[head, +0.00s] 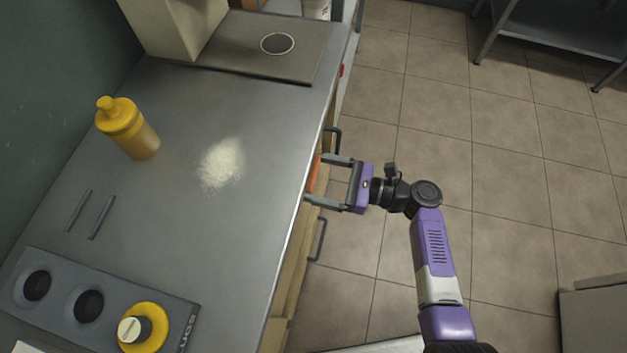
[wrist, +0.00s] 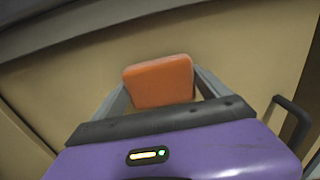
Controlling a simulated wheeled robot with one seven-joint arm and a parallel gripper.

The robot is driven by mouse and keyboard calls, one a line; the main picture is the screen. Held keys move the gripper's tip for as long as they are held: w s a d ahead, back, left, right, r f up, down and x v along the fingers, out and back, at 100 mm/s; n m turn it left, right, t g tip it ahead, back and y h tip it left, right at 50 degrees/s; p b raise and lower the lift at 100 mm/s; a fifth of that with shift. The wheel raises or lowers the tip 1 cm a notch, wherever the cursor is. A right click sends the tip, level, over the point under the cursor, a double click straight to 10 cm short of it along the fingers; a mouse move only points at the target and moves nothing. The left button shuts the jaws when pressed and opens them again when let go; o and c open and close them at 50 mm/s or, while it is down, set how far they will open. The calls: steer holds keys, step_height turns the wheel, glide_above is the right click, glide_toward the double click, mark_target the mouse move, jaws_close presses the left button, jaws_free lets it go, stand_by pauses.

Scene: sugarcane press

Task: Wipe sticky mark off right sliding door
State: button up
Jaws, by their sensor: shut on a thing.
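My gripper (head: 316,179) is shut on an orange sponge (wrist: 160,82). Its two grey fingers hold the sponge from both sides at the front of the counter, just below the worktop's edge. In the head view only a sliver of the sponge (head: 314,174) shows. In the wrist view the sponge faces a beige sliding door (wrist: 235,55); I cannot tell whether it touches the panel. A dark handle (wrist: 290,122) is at the right of that view. In the head view a door front (head: 290,285) shows edge-on. No sticky mark is visible in either view.
The steel counter (head: 190,235) holds a yellow bottle (head: 128,128), a pale powder pile (head: 221,164), two grey bars and a holder with a yellow-ringed item (head: 143,328). Dark handles (head: 318,240) stick out from the cabinet front. The tiled floor (head: 510,210) to the right is open.

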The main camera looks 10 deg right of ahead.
steer(key=shift+w+d+b, duration=0.15)
steer(key=shift+w+d, duration=0.1)
steer(key=shift+w, duration=0.45)
steer(key=shift+w+d+b, duration=0.15)
steer(key=shift+w+d, duration=0.05)
steer(key=shift+w, duration=0.45)
steer(key=shift+r, duration=0.1)
steer(key=shift+s+p, duration=0.1)
steer(key=shift+p, duration=0.2)
steer(key=shift+s+a+p, duration=0.25)
steer(key=shift+s+p, duration=0.2)
steer(key=shift+s, duration=0.05)
steer(key=shift+s+a+p, duration=0.2)
steer(key=shift+s+p, duration=0.25)
steer(key=shift+s, duration=0.05)
steer(key=shift+s+a+p, duration=0.4)
steer(key=shift+s+p, duration=0.1)
steer(key=shift+s, duration=0.3)
steer(key=s+p, duration=0.1)
steer(key=s+a+p, duration=0.1)
steer(key=s, duration=0.1)
steer(key=shift+s+a, duration=0.1)
steer(key=shift+s, duration=0.15)
